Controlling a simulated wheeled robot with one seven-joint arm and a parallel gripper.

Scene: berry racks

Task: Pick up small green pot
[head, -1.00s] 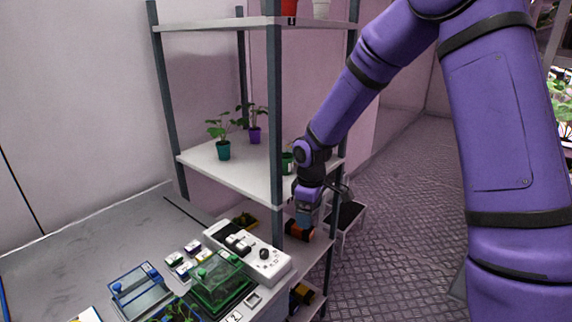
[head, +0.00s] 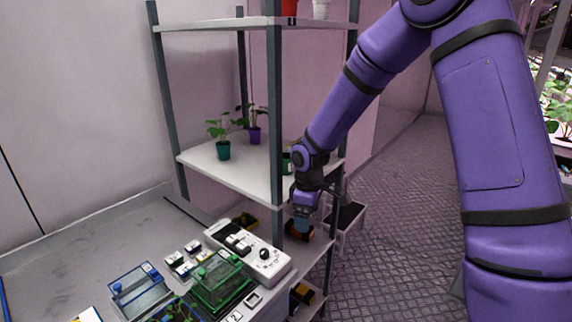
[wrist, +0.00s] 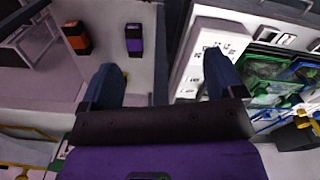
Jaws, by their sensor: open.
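A small green pot (head: 287,163) stands on the middle shelf (head: 240,181), partly hidden behind the front post and my arm. A teal-green pot (head: 223,151) with a leafy plant stands further left on the same shelf. My gripper (head: 301,226) points down beside the front post, below the middle shelf and over the lower one. In the wrist view my gripper (wrist: 163,70) has its two blue fingers wide apart with nothing between them. I cannot clearly make out either green pot in the wrist view.
A purple pot (head: 254,136) with a plant stands behind the teal-green one. Rack posts (head: 275,110) stand close to my arm. An orange-and-black item (wrist: 76,38) and a purple-and-black item (wrist: 134,39) lie below.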

